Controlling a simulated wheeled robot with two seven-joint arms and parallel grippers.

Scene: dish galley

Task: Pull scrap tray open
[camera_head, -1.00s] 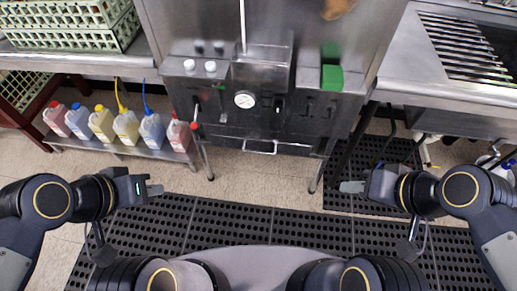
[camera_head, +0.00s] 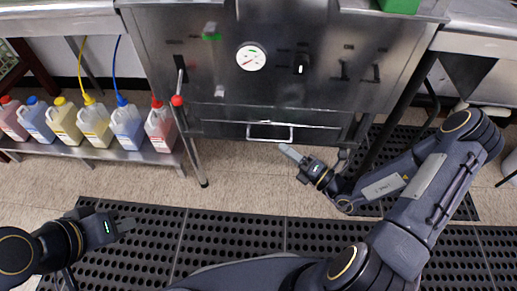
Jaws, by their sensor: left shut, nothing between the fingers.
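The scrap tray (camera_head: 220,131) is a low metal drawer front at the bottom of the stainless dish machine. Its bar handle (camera_head: 270,138) stands out at the middle of that front. The tray looks shut. My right gripper (camera_head: 286,149) is just to the right of and below the handle in the picture, pointing toward it. Its fingers look close together and hold nothing; I cannot tell whether they touch the handle. My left gripper (camera_head: 130,225) is shut and empty over the floor mat at lower left, well away from the tray.
Several chemical jugs (camera_head: 96,124) stand on a low metal shelf (camera_head: 90,151) at left. The floor before the tray is clear except for my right arm.

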